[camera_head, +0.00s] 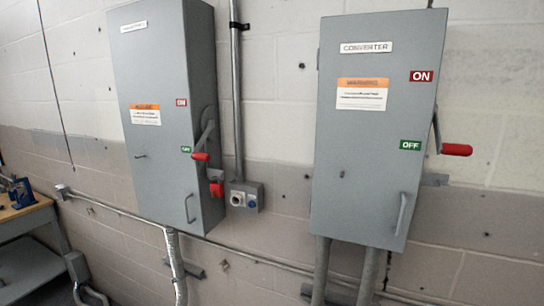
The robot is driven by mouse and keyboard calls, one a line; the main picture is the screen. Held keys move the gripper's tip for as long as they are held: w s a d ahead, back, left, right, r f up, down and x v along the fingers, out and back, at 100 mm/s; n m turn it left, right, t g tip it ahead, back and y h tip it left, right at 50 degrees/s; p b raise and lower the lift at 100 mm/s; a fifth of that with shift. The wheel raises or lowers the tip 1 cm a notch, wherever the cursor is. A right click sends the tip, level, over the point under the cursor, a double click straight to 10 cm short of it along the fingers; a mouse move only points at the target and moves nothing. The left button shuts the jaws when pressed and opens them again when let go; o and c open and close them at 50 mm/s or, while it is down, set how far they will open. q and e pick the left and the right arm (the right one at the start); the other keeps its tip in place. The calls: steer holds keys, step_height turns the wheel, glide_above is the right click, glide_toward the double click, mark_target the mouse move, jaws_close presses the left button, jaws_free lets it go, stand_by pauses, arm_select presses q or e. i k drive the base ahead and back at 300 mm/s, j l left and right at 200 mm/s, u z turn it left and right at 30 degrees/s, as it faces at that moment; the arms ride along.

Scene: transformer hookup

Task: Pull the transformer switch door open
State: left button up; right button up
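Two grey wall cabinets are in the head view. The right cabinet (368,130) has a label reading CONVERTER. The left cabinet (160,90) has a label (134,26) too blurred to read surely; it may be the transformer switch. Its door looks shut, with a small pull handle (190,208) at the lower right. A red part (216,190) sits below that lever. Neither gripper is in view.
The converter cabinet has a red-gripped lever (456,149) and a pull handle (402,214). A socket box (244,197) and vertical conduit (235,90) stand between the cabinets. A workbench (25,212) with a blue tool (20,192) is at far left.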

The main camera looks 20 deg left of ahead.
mark_target(148, 43)
steer(key=u, duration=1.45)
